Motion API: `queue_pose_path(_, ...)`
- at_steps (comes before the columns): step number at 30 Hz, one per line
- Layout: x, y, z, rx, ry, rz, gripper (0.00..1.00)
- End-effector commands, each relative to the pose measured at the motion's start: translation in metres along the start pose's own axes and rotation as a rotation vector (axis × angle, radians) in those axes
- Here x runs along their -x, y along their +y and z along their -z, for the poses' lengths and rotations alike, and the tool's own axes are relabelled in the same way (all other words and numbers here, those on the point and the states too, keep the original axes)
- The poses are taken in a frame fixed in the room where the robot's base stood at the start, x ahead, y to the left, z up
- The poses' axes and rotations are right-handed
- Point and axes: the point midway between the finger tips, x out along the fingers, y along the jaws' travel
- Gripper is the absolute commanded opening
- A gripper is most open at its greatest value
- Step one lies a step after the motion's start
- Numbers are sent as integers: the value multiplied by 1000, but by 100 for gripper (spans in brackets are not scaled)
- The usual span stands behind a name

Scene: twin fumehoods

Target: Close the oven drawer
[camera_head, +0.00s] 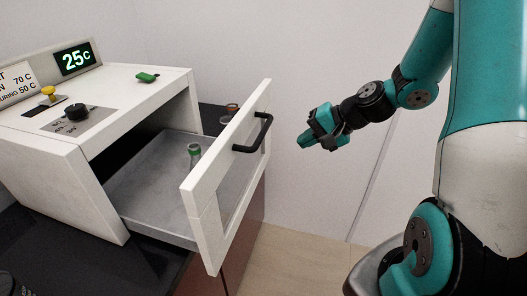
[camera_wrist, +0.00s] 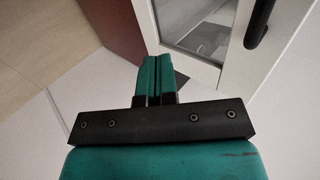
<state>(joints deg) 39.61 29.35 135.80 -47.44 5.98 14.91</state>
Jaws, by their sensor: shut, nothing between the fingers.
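The white oven (camera_head: 120,115) stands on a dark bench at the left in the head view. Its drawer (camera_head: 155,195) is pulled out, with a grey tray floor and a white front (camera_head: 228,170) bearing a black handle (camera_head: 258,133). A small glass vial with a green cap (camera_head: 194,152) stands in the drawer. My gripper (camera_head: 303,143) is shut and empty, in the air to the right of the drawer front, apart from the handle. In the wrist view my gripper (camera_wrist: 152,62) shows its fingers together, with the drawer front (camera_wrist: 270,65) and handle (camera_wrist: 262,22) beyond, upper right.
The oven top carries a 25c display (camera_head: 75,58), a black knob (camera_head: 75,111), a yellow knob (camera_head: 48,91) and a green item (camera_head: 147,77). A reddish-brown cabinet (camera_head: 243,232) is below. The floor (camera_head: 305,262) to the right of it is clear.

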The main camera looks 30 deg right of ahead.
Motion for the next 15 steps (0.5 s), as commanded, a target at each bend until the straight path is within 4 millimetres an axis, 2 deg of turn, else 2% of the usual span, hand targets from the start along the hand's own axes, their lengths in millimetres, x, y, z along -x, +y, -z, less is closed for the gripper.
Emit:
queue_pose_path(14,-93,-2,-3,6,-8,-5,0)
queue_pose_path(15,-97,-9,-3,9,-7,-4,0)
